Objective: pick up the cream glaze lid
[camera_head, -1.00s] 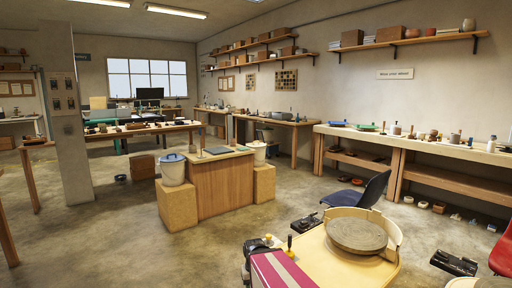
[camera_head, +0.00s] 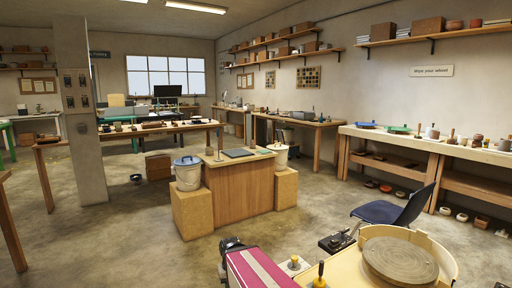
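I cannot single out the cream glaze lid with certainty. A cream bucket (camera_head: 281,158) stands on the right block beside the wooden cabinet; it is partly hidden by the cabinet, and I cannot tell whether its top is a cream lid. A white bucket (camera_head: 188,178) with a blue lid (camera_head: 187,160) stands on the left block. My gripper is not in view. A magenta and white part (camera_head: 262,268), which appears to be my arm, shows at the bottom.
A wooden cabinet (camera_head: 240,184) stands ahead between two blocks. A pottery wheel (camera_head: 400,260) and a dark blue chair (camera_head: 396,208) are at the lower right. A long bench (camera_head: 440,146) lines the right wall. Open floor (camera_head: 120,240) lies at the left.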

